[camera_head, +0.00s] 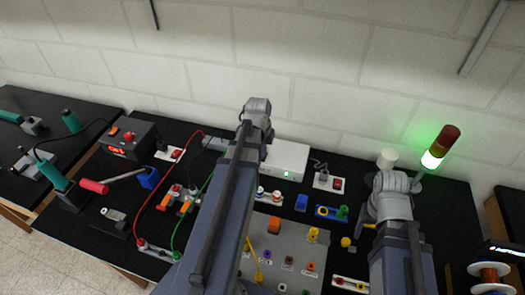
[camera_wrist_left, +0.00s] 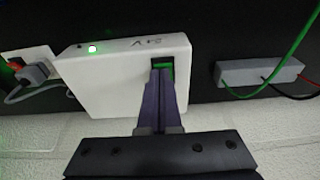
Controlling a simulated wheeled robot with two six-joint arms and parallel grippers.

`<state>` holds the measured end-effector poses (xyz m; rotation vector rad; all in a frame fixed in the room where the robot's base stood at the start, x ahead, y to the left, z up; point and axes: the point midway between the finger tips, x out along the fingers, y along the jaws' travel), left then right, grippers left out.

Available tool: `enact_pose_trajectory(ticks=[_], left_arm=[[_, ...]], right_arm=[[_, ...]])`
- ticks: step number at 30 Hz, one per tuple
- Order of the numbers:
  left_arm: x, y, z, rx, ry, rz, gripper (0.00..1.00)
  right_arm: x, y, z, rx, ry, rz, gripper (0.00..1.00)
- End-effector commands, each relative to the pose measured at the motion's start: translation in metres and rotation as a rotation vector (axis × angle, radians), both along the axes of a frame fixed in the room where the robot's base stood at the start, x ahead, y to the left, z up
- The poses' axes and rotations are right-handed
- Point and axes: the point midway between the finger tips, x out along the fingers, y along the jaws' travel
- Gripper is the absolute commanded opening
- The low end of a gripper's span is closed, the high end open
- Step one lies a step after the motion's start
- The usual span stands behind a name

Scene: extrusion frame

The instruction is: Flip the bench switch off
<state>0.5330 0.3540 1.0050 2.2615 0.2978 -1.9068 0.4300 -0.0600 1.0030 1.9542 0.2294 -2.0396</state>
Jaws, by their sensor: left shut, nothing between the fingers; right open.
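A white box (camera_wrist_left: 115,75) marked "5V" fills much of the left wrist view, with a lit green light on it. A green rocker switch (camera_wrist_left: 163,65) sits in a dark opening near one edge of the box. My left gripper (camera_wrist_left: 162,72) is shut and empty, with its fingertips right at the switch; I cannot tell whether they touch it. The white box also shows in the head view (camera_head: 287,160), partly behind my left arm, which hides the gripper there. My right arm stands at the right in the head view; its gripper is hidden.
A grey terminal strip (camera_wrist_left: 260,72) with green, red and black wires lies beside the box. A plate with a red switch (camera_head: 338,183) is right of the box. A signal lamp (camera_head: 433,158) glows green near my right arm. A grey panel (camera_head: 297,250) lies in front.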

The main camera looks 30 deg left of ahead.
Motion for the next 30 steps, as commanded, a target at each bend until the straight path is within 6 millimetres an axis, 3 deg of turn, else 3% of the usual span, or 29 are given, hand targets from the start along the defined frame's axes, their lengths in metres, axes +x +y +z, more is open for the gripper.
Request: enact_pose_trajectory(ticks=[1, 30], left_arm=[[-0.003, -0.001, -0.007, 0.0, 0.0, 0.0, 0.0], [0.013, 0.003, 0.001, 0.0, 0.0, 0.0, 0.0]], right_arm=[[0.0, 0.0, -0.007, 0.0, 0.0, 0.0, 0.64], [0.0, 0.0, 0.001, 0.0, 0.0, 0.0, 0.64]])
